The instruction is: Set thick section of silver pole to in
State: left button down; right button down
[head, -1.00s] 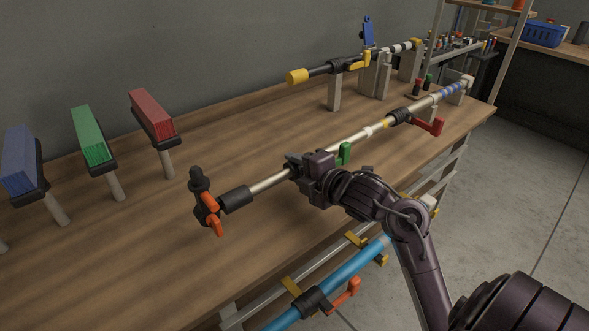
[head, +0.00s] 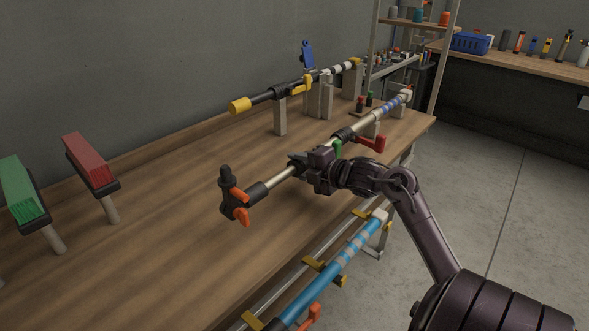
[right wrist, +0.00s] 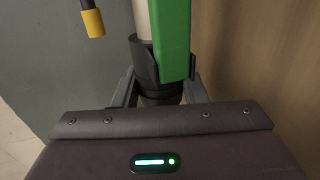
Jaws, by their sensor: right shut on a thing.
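The silver pole (head: 283,176) lies lengthwise above the wooden bench. Its near end has a black fitting (head: 230,195) with orange levers. Its far part has blue bands (head: 393,103) and a black collar with a red lever (head: 370,142). My right gripper (head: 302,163) is shut on the silver pole, beside the green lever (head: 337,149). In the right wrist view the green lever (right wrist: 173,40) stands large by a black collar (right wrist: 143,62) between the fingers, with the pale tube (right wrist: 142,18) beyond. The fingers partly hide the collar. My left gripper is not in view.
A black pole with a yellow end (head: 240,105) rests on grey blocks behind. A blue pole (head: 335,265) runs along the front below the bench edge. The bench middle is clear.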

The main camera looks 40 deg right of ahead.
jog(key=shift+d+r, duration=0.1)
jog(key=shift+d, duration=0.1)
jog(key=c, duration=1.3)
grip_release()
jog(key=o, duration=0.4)
jog(key=shift+d, duration=0.1)
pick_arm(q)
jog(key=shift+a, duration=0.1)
pick_arm(e)
jog(key=shift+s, duration=0.25)
jog(key=v, duration=0.7)
jog(key=shift+s, duration=0.2)
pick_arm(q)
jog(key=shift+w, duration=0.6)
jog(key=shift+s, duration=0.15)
